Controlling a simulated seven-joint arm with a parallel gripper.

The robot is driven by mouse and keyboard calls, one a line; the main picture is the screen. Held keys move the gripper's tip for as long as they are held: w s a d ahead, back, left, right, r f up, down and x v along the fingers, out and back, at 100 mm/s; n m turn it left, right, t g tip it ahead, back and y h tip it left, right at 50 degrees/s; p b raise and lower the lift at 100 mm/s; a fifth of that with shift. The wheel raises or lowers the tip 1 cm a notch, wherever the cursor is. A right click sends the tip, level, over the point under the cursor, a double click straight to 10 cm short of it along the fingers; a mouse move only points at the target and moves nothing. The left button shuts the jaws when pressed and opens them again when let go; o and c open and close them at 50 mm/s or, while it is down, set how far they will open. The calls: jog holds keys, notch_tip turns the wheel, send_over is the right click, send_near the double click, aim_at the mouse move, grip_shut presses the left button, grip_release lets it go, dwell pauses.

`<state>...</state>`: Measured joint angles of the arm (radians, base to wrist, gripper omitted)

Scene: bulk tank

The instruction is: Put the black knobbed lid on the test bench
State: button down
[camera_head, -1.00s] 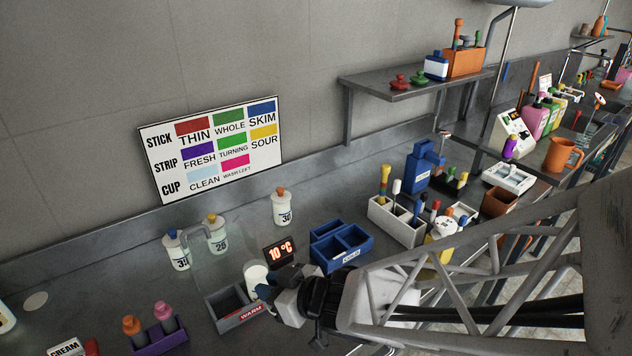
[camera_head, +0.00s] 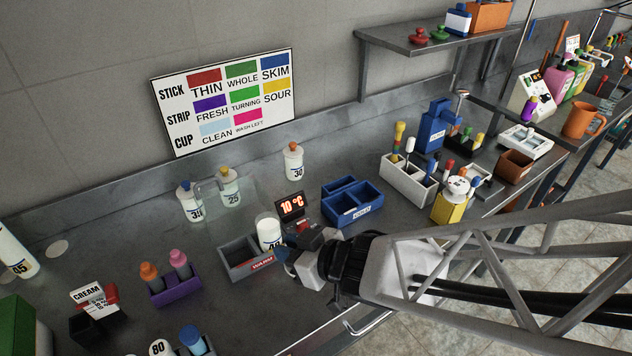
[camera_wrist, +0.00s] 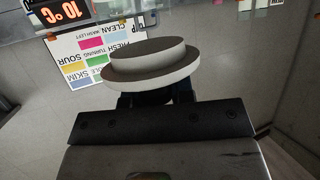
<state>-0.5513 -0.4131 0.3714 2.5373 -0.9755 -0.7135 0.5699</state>
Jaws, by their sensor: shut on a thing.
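My gripper (camera_head: 284,256) is beside the grey WARM rack and points left over the bench. The wrist view shows my gripper (camera_wrist: 155,98) shut beneath a pale, stepped round lid (camera_wrist: 150,68), a wide disc with a narrower disc on it. The fingers hide its knob, so I cannot tell the knob's colour. The lid is not clearly seen in the head view. A white bottle marked 40 (camera_head: 269,231) stands at the WARM rack with no coloured knob on top. The grey bench (camera_head: 115,240) runs along the wall; I cannot tell whether it is the test bench.
The WARM rack (camera_head: 238,262), a 10 °C display (camera_head: 291,206) and a blue two-part tray (camera_head: 352,208) surround my gripper. Knobbed bottles (camera_head: 229,188) stand behind a clear panel. A purple holder (camera_head: 176,289) is at left.

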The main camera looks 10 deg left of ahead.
jog(key=shift+d, duration=0.1)
jog(key=shift+s+d+f, duration=0.1)
jog(key=shift+s+d, duration=0.1)
jog(key=shift+d, duration=0.3)
jog(key=shift+s+d, duration=0.2)
jog(key=shift+d, duration=0.3)
jog(key=s+d+f, duration=0.8)
jog(key=s+d, duration=0.1)
jog(key=d, duration=0.3)
jog(key=shift+d+f+m+t, duration=0.15)
jog(key=shift+d+m+t, duration=0.15)
jog(key=shift+d, duration=0.1)
jog(key=shift+s, duration=0.1)
jog(key=shift+w+a, duration=0.2)
jog(key=shift+w, duration=0.05)
jog(key=shift+w+a+f, duration=0.25)
jog(key=shift+w+a, duration=1.15)
jog(key=shift+w, duration=0.75)
jog(key=shift+w+a+f, duration=0.25)
jog(key=shift+w+a, duration=1.2)
jog(key=shift+w, duration=0.7)
jog(key=shift+w+a+f, duration=0.25)
jog(key=shift+w+a, duration=1.15)
jog(key=shift+w, duration=0.75)
jog(key=shift+f, duration=0.1)
